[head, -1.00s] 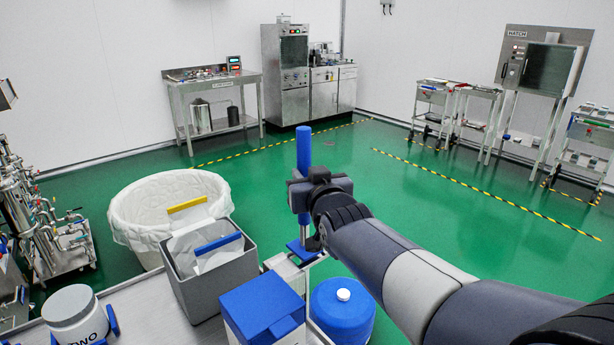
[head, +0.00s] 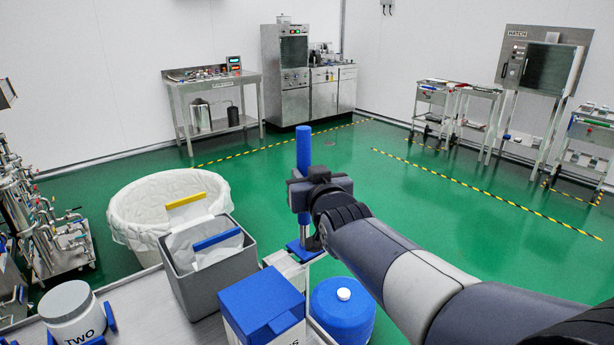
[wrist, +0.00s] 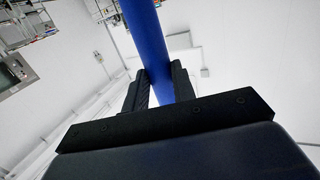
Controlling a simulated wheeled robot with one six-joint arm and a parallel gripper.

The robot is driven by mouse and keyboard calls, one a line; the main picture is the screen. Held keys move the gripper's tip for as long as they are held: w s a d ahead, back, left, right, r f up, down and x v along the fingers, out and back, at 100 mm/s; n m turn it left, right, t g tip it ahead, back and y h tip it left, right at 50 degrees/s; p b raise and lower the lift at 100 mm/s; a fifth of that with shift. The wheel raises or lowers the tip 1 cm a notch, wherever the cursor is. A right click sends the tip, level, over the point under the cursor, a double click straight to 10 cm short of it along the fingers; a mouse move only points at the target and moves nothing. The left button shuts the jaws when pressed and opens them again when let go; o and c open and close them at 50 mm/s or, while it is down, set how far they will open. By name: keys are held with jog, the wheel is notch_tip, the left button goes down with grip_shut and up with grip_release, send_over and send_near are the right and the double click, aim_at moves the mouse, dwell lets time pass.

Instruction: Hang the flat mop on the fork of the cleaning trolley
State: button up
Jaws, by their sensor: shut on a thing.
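The flat mop shows as an upright blue handle (head: 304,150) in the head view, standing right of the grey box. My gripper (head: 299,192) is shut around this handle partway down. In the wrist view the blue handle (wrist: 147,35) runs between the two dark fingers of my gripper (wrist: 158,88). A small blue plate (head: 301,251) shows at the foot of the handle; I cannot tell whether it is the mop head. I cannot make out the fork of the cleaning trolley.
A white-lined bin (head: 130,212) stands at left. A grey box (head: 205,283) with yellow and blue bars, a blue-lidded box (head: 262,300), a blue round container (head: 343,308) and a white jar (head: 72,313) are close in front. Green floor (head: 430,200) beyond is clear.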

jog(key=shift+r, duration=0.15)
jog(key=o, duration=0.9)
jog(key=shift+c, duration=0.2)
jog(key=shift+o, duration=1)
jog(key=shift+f, duration=0.2)
jog(key=shift+s, duration=0.1)
jog(key=v, duration=1)
jog(key=shift+s, duration=0.35)
jog(key=shift+w+d, duration=0.1)
